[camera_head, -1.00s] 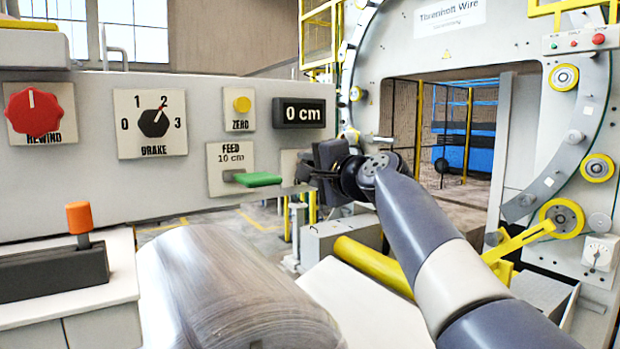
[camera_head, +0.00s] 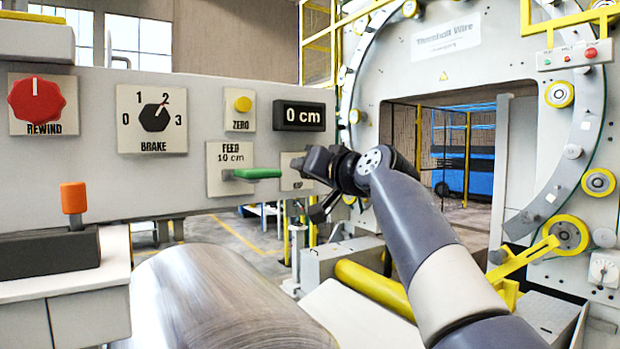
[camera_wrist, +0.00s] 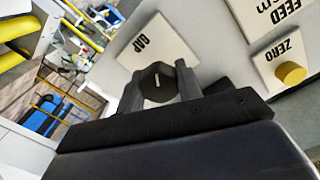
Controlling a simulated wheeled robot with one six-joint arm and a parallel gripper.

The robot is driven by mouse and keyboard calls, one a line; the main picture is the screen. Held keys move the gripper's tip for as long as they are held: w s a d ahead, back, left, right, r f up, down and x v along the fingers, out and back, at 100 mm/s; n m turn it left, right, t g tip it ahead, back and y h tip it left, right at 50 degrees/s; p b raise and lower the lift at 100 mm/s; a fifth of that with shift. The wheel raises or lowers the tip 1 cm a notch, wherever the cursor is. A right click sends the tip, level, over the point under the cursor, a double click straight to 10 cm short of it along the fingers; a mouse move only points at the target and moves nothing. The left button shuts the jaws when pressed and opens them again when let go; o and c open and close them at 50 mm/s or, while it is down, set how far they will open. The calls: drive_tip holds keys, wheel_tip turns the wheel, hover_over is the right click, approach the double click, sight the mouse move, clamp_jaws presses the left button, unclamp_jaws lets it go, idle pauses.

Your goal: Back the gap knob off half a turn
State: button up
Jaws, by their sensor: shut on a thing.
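The gap knob (camera_wrist: 158,82) is a black round knob with a pale pointer line, on a cream plate marked GAP (camera_wrist: 150,42) in the wrist view. My gripper (camera_wrist: 160,88) has one finger on each side of the knob and is shut on it. In the head view my gripper (camera_head: 305,165) is at the right end of the grey control panel. It covers the knob there, and only part of the gap plate (camera_head: 290,181) shows.
The green feed lever (camera_head: 257,173) sticks out just left of my gripper. The zero button (camera_head: 243,104), 0 cm display (camera_head: 303,115), brake dial (camera_head: 154,118) and red rewind knob (camera_head: 36,101) are on the same panel. A large metal coil (camera_head: 220,300) lies below.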

drive_tip(key=n+b, duration=0.1)
drive_tip(key=n, duration=0.3)
drive_tip(key=shift+f+b, duration=0.1)
drive_tip(key=shift+b, duration=0.25)
drive_tip(key=shift+n+b, duration=0.45)
drive_tip(key=shift+n, duration=1.05)
drive_tip(key=o, duration=1)
drive_tip(key=b+v, duration=0.3)
drive_tip(key=v, duration=0.7)
drive_tip(key=shift+s+d, duration=0.15)
drive_tip(key=shift+s, duration=0.15)
